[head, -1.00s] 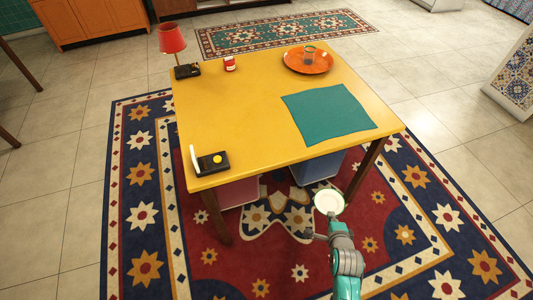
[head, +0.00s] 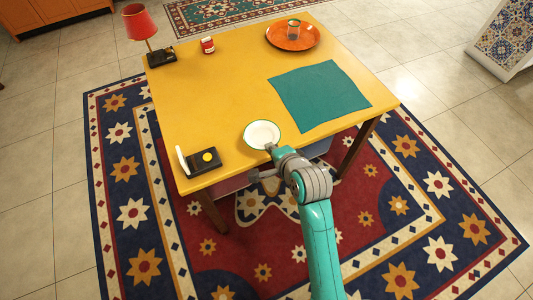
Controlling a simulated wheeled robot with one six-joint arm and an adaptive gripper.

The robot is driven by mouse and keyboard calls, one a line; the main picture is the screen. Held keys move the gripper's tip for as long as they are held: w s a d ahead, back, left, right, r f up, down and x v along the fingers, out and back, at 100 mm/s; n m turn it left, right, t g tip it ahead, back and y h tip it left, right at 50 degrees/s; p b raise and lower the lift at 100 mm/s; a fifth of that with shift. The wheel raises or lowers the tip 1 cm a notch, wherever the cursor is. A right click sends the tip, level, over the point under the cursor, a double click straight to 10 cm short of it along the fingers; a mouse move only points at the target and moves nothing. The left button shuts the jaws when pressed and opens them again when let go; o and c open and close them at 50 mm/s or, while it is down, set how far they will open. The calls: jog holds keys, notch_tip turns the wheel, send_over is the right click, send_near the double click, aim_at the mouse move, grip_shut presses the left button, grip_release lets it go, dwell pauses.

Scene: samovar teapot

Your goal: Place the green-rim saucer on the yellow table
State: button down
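The green-rim saucer (head: 262,134) is white inside with a thin green edge. It appears over the front edge of the yellow table (head: 215,95), between the black box and the teal cloth. My gripper (head: 270,148) is at the saucer's near rim and appears shut on it. The fingertips are small and partly hidden by my wrist. I cannot tell whether the saucer touches the tabletop or is held just above it.
A teal cloth (head: 320,96) lies to the right. A black box with a yellow button (head: 204,160) sits at the front left corner. An orange plate (head: 293,36) bearing a glass (head: 294,27), a red can (head: 208,45) and a red lamp (head: 140,22) stand farther back. The table's middle is clear.

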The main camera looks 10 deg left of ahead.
notch_tip(320, 180, down, 8)
jog(key=shift+r, duration=0.25)
jog(key=c, duration=1.3)
grip_release()
jog(key=v, duration=1.2)
